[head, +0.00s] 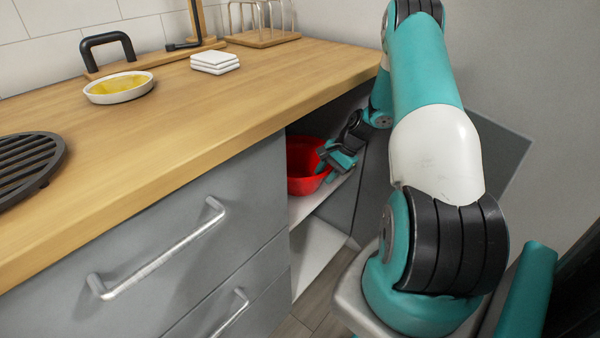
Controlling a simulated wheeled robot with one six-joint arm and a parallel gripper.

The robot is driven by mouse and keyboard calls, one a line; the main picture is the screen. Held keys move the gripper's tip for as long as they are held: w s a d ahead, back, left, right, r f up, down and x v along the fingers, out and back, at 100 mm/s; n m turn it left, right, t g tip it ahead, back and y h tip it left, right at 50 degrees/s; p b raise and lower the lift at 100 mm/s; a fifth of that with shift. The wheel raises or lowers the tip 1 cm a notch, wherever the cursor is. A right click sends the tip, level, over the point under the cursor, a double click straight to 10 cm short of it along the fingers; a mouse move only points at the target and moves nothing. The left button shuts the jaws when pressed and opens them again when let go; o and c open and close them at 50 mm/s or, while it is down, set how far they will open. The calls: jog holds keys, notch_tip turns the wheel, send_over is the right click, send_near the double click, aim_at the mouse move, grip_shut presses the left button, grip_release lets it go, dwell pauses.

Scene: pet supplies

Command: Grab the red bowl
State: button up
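The red bowl (301,170) stands upright on a shelf inside the open cabinet, under the worktop. Its left side is partly hidden by the drawer front. My gripper (327,162) is at the bowl's right side, with its fingers at the rim. One teal finger shows in front of the bowl's right wall. The other fingertip is not clear, so I cannot tell whether the fingers are open or closed on the rim.
The wooden worktop (220,100) overhangs the cabinet. Grey drawers (160,235) with metal handles stand left of the opening. A pale shelf (303,208) carries the bowl. On the worktop are a white dish (119,98), white coasters (215,68) and a black grate (25,165).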

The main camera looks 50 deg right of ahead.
grip_shut()
jog(key=shift+r, duration=0.25)
